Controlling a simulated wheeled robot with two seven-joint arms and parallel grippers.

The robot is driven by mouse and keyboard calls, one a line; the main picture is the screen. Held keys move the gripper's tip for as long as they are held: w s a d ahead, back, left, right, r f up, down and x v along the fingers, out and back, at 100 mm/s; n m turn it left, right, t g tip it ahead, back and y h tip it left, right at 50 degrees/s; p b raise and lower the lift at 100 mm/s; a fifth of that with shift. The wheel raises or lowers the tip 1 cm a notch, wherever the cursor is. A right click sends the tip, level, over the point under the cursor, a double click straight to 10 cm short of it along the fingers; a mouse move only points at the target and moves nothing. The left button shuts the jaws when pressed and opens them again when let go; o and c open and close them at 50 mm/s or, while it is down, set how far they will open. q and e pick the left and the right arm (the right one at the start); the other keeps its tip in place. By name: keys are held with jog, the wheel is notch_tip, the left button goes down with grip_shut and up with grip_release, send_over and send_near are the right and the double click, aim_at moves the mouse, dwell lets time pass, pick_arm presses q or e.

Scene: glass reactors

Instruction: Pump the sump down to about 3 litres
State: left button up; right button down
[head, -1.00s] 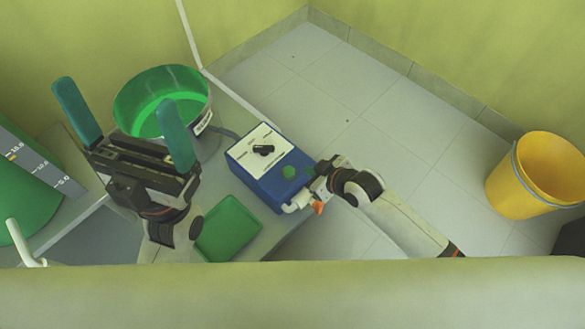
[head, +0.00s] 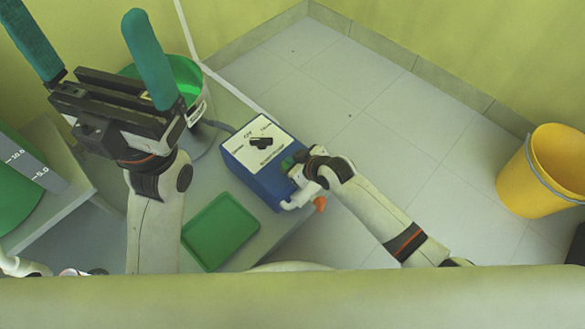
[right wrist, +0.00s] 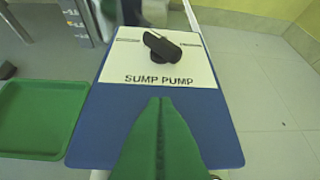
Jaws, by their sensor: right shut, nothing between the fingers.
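The blue sump pump box (head: 247,177) stands on a grey bench. Its white plate bears a black knob (head: 262,143), which also shows in the right wrist view (right wrist: 165,45). My right gripper (head: 289,163) is at the box's lower right. In the right wrist view its green fingers (right wrist: 160,102) are together, empty, over the lower face, hiding what lies beneath. Contact is unclear. My left gripper (head: 80,25) is open and empty, raised at upper left. It partly hides a basin (head: 188,75) of green liquid.
A green tray (head: 220,230) lies on the bench left of and below the box. A white elbow fitting with an orange tip (head: 319,204) sits at the box's lower corner. A yellow bucket (head: 545,180) stands on the tiled floor at right. The floor between is clear.

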jog(key=shift+w+f+b, duration=0.1)
jog(key=shift+f+b, duration=0.2)
jog(key=shift+f, duration=0.5)
